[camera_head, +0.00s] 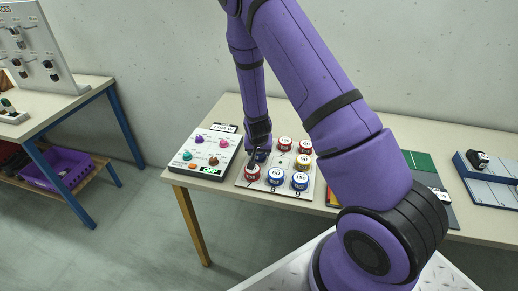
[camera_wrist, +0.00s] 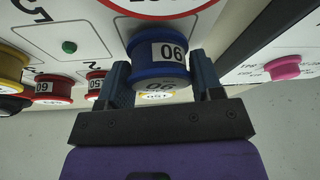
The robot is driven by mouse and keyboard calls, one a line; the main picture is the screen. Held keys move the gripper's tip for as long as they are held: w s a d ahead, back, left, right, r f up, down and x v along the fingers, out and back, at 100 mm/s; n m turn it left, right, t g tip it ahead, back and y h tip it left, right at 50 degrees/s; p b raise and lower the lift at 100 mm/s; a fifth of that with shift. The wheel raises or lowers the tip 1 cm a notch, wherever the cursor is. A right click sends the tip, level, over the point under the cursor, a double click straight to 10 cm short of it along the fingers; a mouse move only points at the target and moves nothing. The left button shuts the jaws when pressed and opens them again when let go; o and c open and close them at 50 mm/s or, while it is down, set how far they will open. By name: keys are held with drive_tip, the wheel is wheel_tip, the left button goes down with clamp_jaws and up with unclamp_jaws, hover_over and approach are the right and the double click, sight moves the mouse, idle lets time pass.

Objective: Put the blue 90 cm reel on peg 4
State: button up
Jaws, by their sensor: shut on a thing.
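The blue reel (camera_wrist: 160,60) is between the fingers of my gripper (camera_wrist: 160,90), which is shut on it. Its label appears upside down in the wrist view and reads 90. In the head view my gripper (camera_head: 260,152) is at the left of the reel board's (camera_head: 239,181) middle row, behind the front-left red reel (camera_head: 252,173). The held reel is mostly hidden there. It is over or at the place left of the bare green peg (camera_wrist: 69,47). Peg 4 itself is hidden, and I cannot tell whether the reel is seated.
Two blue reels (camera_head: 276,176) stand on the front row, a yellow reel (camera_head: 303,162) at middle right, and red reels (camera_head: 285,143) behind. A board with coloured knobs (camera_head: 207,140) lies to the left. Concrete wall (camera_head: 160,45) rises behind the table.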

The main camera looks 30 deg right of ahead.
drive_tip(key=shift+f, duration=0.55)
drive_tip(key=o, duration=0.9)
drive_tip(key=shift+o, duration=0.2)
drive_tip(key=shift+r, duration=0.1)
